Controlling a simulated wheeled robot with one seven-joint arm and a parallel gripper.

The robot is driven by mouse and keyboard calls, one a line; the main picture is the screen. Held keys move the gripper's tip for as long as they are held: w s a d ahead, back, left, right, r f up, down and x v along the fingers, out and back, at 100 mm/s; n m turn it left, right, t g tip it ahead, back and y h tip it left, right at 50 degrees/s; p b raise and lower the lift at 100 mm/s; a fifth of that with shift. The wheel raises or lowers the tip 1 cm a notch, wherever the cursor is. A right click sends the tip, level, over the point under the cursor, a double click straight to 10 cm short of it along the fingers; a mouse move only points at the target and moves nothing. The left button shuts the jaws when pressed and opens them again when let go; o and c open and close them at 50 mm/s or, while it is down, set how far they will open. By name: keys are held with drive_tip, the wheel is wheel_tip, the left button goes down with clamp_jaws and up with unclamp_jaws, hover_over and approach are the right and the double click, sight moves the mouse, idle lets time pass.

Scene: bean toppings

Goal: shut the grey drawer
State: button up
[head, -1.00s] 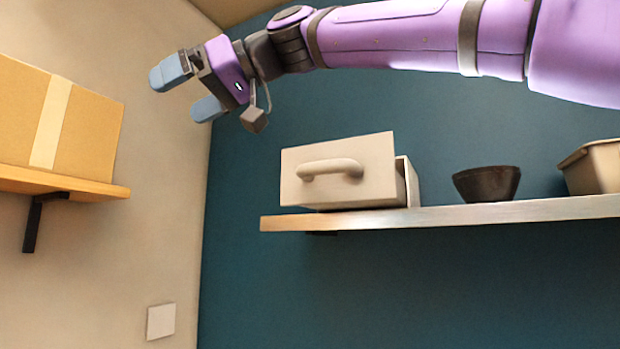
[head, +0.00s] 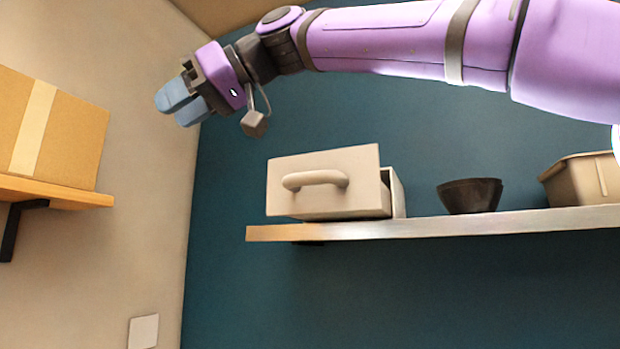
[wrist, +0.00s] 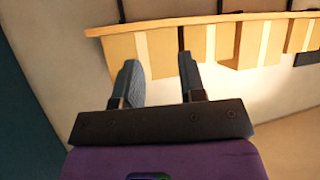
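The grey drawer (head: 325,203) has a pale grey-beige front with a curved handle. It stands pulled out from its cabinet (head: 398,192) on the wall shelf, and its inside is hidden from this angle. My gripper (head: 178,103) is up and to the left of the drawer, apart from it. Its blue-grey fingers look close together in the head view. The wrist view shows a narrow gap between the fingers (wrist: 157,85) with nothing held there. The drawer is not in the wrist view.
The shelf (head: 440,227) also holds a dark bowl (head: 470,195) and a beige bin (head: 585,180) right of the drawer. A cardboard box (head: 70,130) stands on a wooden shelf at left. The space left of the drawer front is clear.

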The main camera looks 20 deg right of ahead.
drive_tip(key=d+h, duration=0.1)
drive_tip(key=s+d+h, duration=0.1)
drive_tip(key=d, duration=0.1)
drive_tip(key=d+h, duration=0.1)
drive_tip(key=d, duration=0.1)
drive_tip(key=shift+s+f+m+t+h, duration=0.15)
drive_tip(key=shift+f+m+t+h, duration=0.15)
drive_tip(key=shift+f+m+h, duration=0.1)
clamp_jaws()
drive_tip(key=s+d+r+m+t+h, duration=0.1)
drive_tip(key=s+d+m+h, duration=0.1)
drive_tip(key=d+h, duration=0.3)
drive_tip(key=s+d+r+m+h, duration=0.1)
drive_tip(key=d+m+h, duration=0.15)
drive_tip(key=d, duration=0.45)
drive_tip(key=w+d+f, duration=0.3)
drive_tip(key=w+f, duration=0.4)
drive_tip(key=w, duration=0.2)
drive_tip(key=shift+d, duration=0.25)
drive_tip(key=w+d, duration=1.1)
drive_tip(key=shift+w+d, duration=0.1)
drive_tip(key=shift+w, duration=0.1)
drive_tip(key=shift+w+d+r, duration=0.1)
drive_tip(key=shift+w+d, duration=0.2)
drive_tip(key=shift+d, duration=0.15)
